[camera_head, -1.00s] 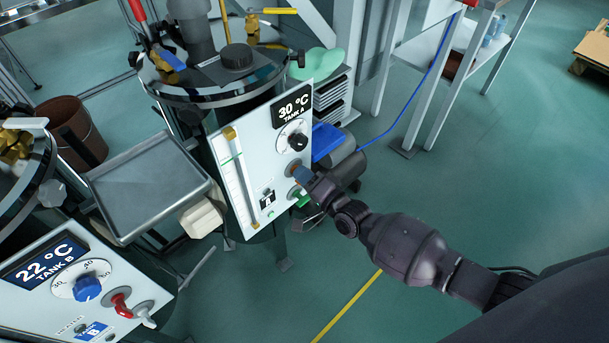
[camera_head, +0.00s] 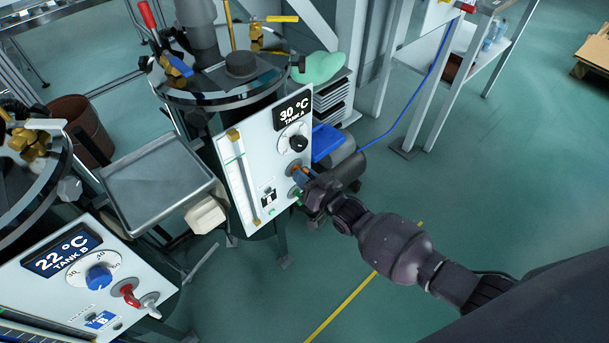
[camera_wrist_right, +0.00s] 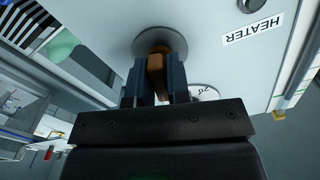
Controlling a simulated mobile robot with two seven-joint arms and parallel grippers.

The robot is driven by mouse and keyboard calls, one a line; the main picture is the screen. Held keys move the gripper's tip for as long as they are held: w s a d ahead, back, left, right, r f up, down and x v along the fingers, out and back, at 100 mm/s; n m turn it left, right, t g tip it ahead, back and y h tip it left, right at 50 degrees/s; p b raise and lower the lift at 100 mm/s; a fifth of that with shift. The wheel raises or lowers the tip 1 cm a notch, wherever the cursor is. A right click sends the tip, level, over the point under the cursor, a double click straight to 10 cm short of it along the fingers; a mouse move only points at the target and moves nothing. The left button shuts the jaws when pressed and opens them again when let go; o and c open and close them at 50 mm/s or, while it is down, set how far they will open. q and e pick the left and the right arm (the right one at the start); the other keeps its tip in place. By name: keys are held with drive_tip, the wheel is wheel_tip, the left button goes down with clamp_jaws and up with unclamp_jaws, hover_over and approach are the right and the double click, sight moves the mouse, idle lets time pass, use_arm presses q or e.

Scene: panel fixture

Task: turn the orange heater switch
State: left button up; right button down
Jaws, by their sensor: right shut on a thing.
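The orange heater switch (camera_wrist_right: 156,68) sits on a round grey base on the white Tank A panel (camera_head: 237,163), below the black dial. In the right wrist view it stands between the two fingers of my right gripper (camera_wrist_right: 154,80), which is shut on it. A HEATER label (camera_wrist_right: 254,29) is beside it on the panel. In the head view my right gripper (camera_head: 308,182) reaches the panel's right side from the lower right and partly hides the switch (camera_head: 296,170). My left gripper is not in view.
The black dial (camera_head: 298,143) is just above the switch, and a green control (camera_head: 294,193) is just below it. The Tank B panel (camera_head: 57,290) with a blue knob and red switch stands at lower left. A metal tray (camera_head: 158,185) lies between the tanks. Open floor lies right.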

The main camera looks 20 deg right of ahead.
drive_tip(key=n, duration=0.2)
drive_tip(key=shift+n, duration=0.3)
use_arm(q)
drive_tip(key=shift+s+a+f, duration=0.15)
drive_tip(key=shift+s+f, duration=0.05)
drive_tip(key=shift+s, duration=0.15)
use_arm(e)
drive_tip(key=shift+n, duration=0.3)
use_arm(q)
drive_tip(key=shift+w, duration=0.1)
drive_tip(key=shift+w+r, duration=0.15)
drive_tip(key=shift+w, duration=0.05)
use_arm(e)
drive_tip(key=c, duration=1.2)
unclamp_jaws()
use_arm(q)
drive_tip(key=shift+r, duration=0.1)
use_arm(e)
drive_tip(key=shift+o, duration=0.2)
drive_tip(key=shift+s+d, duration=0.1)
drive_tip(key=shift+s+d+p, duration=0.1)
drive_tip(key=shift+s+p, duration=0.15)
drive_tip(key=shift+p, duration=0.05)
use_arm(q)
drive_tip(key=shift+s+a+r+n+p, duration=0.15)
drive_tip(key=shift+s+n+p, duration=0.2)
drive_tip(key=shift+p, duration=0.6)
use_arm(e)
drive_tip(key=v, duration=1)
